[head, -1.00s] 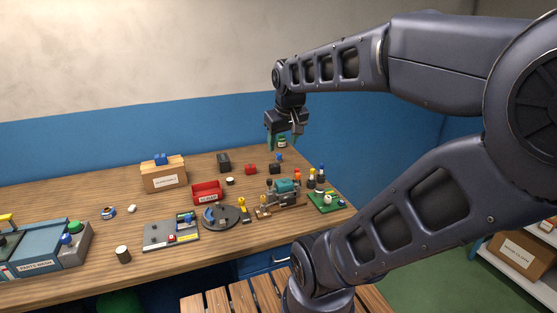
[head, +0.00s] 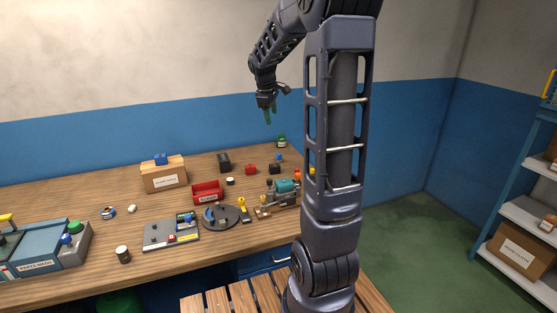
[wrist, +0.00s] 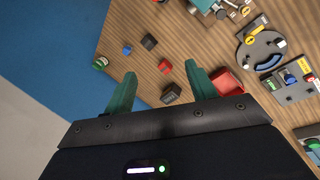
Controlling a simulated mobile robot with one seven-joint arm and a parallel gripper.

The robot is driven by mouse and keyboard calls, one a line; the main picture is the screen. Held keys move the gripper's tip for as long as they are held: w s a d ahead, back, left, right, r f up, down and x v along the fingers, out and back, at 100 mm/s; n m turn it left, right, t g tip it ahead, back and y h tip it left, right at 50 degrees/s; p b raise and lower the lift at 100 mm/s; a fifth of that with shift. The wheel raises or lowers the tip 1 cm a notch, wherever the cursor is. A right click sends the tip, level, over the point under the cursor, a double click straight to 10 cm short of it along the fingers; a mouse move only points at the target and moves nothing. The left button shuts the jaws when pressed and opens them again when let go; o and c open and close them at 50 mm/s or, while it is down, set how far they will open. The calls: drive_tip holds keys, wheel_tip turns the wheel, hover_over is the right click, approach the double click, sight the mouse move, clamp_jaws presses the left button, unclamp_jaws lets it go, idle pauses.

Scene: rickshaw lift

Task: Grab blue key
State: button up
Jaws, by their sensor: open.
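No blue thing can be made out for certain as a key. A small blue piece (head: 187,217) sits on the grey panel (head: 158,239) on the bench. It likely shows at the right edge of the wrist view (wrist: 290,78). Another small blue piece (head: 279,157) stands at the back of the bench, and it also shows in the wrist view (wrist: 127,50). A blue block (head: 160,159) lies on a cardboard box. My gripper (head: 268,116) is open and empty, high above the back of the bench. Its green fingers (wrist: 161,73) point down, apart from everything.
A red bin (head: 207,192), a dark round disc (head: 222,217), a cardboard box (head: 165,180) and several small blocks crowd the bench (head: 75,205). A teal-topped vise (head: 285,187) is at the right, partly near my arm. Shelves stand far right.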

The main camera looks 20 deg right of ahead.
drive_tip(key=w+d+f+n+g, duration=0.1)
drive_tip(key=w+d+f+n, duration=0.1)
drive_tip(key=w+f, duration=0.4)
drive_tip(key=w+d+f+n, duration=0.2)
drive_tip(key=w+f+n, duration=0.1)
drive_tip(key=w, duration=0.5)
drive_tip(key=n+h, duration=0.2)
drive_tip(key=n, duration=0.3)
approach(277, 154)
drive_tip(key=shift+g, duration=0.4)
drive_tip(key=shift+w+x, duration=0.2)
drive_tip(key=shift+x, duration=5.8)
drive_tip(key=shift+c, duration=0.5)
drive_tip(key=shift+r, duration=0.1)
drive_tip(key=c, duration=1)
